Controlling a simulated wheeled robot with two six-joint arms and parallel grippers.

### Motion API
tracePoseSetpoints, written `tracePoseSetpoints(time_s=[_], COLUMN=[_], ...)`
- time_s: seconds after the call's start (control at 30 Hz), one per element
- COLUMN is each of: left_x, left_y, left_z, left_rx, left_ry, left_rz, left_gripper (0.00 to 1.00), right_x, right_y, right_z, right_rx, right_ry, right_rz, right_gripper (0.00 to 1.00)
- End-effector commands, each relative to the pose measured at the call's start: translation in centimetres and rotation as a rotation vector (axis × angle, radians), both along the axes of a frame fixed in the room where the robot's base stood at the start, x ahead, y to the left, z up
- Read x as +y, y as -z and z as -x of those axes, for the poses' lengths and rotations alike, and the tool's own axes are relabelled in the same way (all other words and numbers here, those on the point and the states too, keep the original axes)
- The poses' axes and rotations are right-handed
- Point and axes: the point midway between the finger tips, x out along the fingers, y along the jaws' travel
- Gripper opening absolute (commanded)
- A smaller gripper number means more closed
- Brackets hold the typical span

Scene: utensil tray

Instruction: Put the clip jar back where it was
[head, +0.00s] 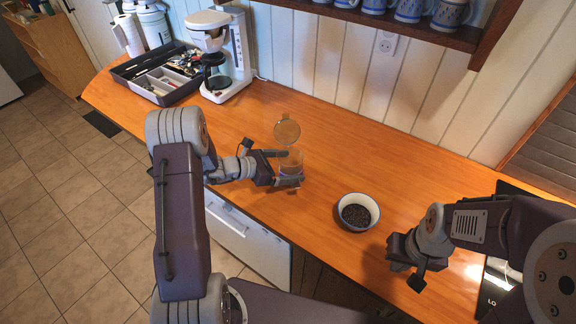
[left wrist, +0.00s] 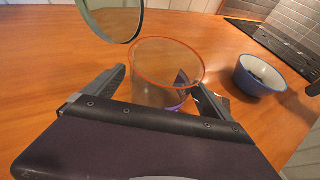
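The clip jar (head: 291,160) is clear glass with an orange rim seal, and its round lid (head: 287,130) stands open on the far side. My left gripper (head: 294,168) has one finger on each side of the jar body, both seemingly against the glass. In the left wrist view the jar (left wrist: 160,72) is between the fingers (left wrist: 160,88), upright or nearly so. I cannot tell whether its base touches the counter. The jar looks empty. My right gripper (head: 407,272) is over the front right of the counter, away from the jar; its fingers are not clear.
A blue-white bowl (head: 343,222) with dark contents stands right of the jar. A coffee maker (head: 228,60) and a dark utensil tray (head: 135,80) stand at the back left. A wall shelf (head: 400,24) holds several mugs. The counter (head: 390,165) behind the bowl is clear.

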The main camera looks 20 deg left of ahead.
Motion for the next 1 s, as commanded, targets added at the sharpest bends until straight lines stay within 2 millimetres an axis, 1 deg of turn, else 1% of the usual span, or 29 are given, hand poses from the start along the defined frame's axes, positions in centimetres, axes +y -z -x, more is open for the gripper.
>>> tracePoseSetpoints(time_s=[0.07, 0.17, 0.4, 0.53, 0.6, 0.73, 0.83, 0.87, 0.93, 0.97, 1.0], left_x=[0.1, 1.2, 5.3, 7.2, 7.8, 8.5, 8.5, 8.2, 6.1, 4.5, 2.2], left_y=[-0.4, -0.8, -3.0, -4.0, -4.4, -4.8, -4.8, -4.8, -4.2, -3.8, -2.9], left_z=[0.1, 0.8, 4.2, 5.8, 6.4, 7.1, 7.2, 7.3, 8.7, 10.0, 12.5], left_rx=[0.000, -0.003, -0.003, -0.001, -0.002, 0.000, 0.000, 0.002, 0.013, 0.018, 0.019], left_ry=[-0.001, -0.003, -0.006, -0.005, -0.003, -0.001, 0.001, 0.013, 0.115, 0.201, 0.363], left_rz=[0.000, -0.001, -0.002, -0.001, 0.000, 0.000, -0.001, -0.009, -0.083, -0.145, -0.266], left_gripper=[0.95, 0.95, 0.95, 0.95, 0.95, 0.95, 0.95, 0.95, 0.95, 0.95, 0.95], right_x=[0.0, 0.0, 0.0, 0.0, 0.0, 0.0, 0.0, 0.0, 0.0, 0.0, 0.0], right_y=[-0.3, 0.0, 0.3, 0.3, 0.3, 0.3, 0.3, 0.3, 0.3, 0.3, 0.3], right_z=[0.0, 0.0, 0.0, 0.0, 0.0, 0.0, 0.0, 0.0, 0.0, 0.0, 0.0], right_rx=[0.000, 0.000, 0.000, 0.000, 0.000, 0.000, 0.000, 0.000, 0.000, 0.000, 0.000], right_ry=[0.000, 0.000, 0.000, 0.000, 0.000, 0.000, 0.000, 0.000, 0.000, 0.000, 0.000], right_rz=[0.000, 0.000, 0.000, 0.000, 0.000, 0.000, 0.000, 0.000, 0.000, 0.000, 0.000], right_gripper=[0.00, 0.00, 0.00, 0.00, 0.00, 0.00, 0.00, 0.00, 0.00, 0.00, 0.00])
